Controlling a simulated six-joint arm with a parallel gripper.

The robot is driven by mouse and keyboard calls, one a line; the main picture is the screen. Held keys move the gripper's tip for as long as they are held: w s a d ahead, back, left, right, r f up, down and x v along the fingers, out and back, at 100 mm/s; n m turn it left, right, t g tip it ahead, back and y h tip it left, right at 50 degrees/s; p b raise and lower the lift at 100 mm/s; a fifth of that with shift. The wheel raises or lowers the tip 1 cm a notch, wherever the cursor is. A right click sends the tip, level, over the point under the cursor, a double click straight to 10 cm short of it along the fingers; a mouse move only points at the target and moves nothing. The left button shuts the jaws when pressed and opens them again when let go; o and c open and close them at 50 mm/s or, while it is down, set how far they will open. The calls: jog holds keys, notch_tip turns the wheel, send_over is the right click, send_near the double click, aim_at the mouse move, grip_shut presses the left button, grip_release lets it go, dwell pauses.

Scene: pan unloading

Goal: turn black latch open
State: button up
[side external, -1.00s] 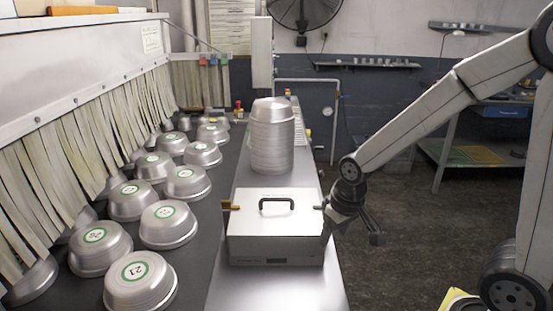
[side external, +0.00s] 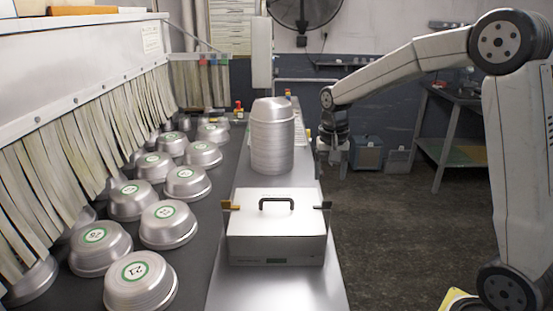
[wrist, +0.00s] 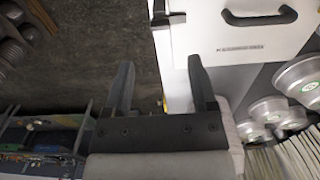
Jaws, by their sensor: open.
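A white metal box (side external: 277,240) with a black handle (side external: 277,200) on its lid stands on the steel bench. A dark latch (side external: 326,205) sticks out at the box's upper right side. A brass-coloured latch (side external: 229,205) is on the left side. My gripper (side external: 333,157) is open and empty, behind and above the box, right of the pan stack. Its spread fingers (wrist: 161,75) show in the wrist view, apart from the latch.
A tall stack of metal pans (side external: 272,140) stands behind the box. Rows of pans with green labels (side external: 169,222) sit on the dark conveyor (side external: 205,240) at left.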

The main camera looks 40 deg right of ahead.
jog(key=shift+f, duration=3.9)
grip_shut()
